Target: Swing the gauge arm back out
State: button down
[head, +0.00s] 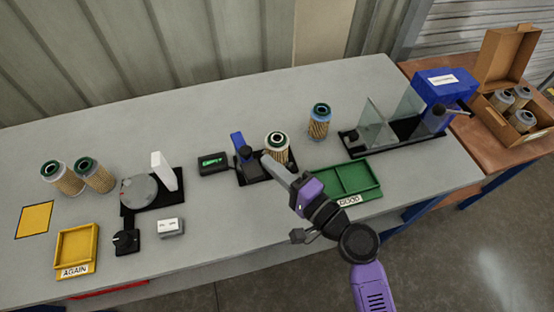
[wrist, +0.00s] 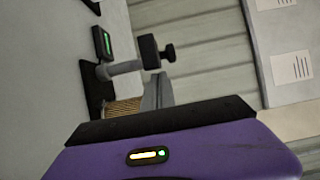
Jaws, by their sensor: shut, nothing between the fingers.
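The gauge stands mid-table on a black base plate (head: 245,179). Its blue part (head: 237,142) rises at the left, with a dark block (head: 245,154) beside it. In the wrist view a grey bar (wrist: 124,67) and a black block (wrist: 148,50) with a knob show, but I cannot tell exactly how the gauge arm is turned. A pleated cartridge (head: 277,142) with a dark green ring stands on the right of the base; its pleats show low in the wrist view (wrist: 122,107). My gripper (head: 267,160) is shut and empty, its tip close in front of the cartridge; contact is unclear.
A small black display (head: 213,163) with green figures is left of the gauge. A green tray (head: 362,193) marked GOOD lies right of my gripper. Another cartridge (head: 320,121) stands behind it. A clear-walled fixture (head: 395,143) is farther right. Bare table lies behind the gauge.

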jog(key=shift+s+a+b, duration=0.3)
jog(key=shift+s+a, duration=0.45)
jog(key=shift+a, duration=0.1)
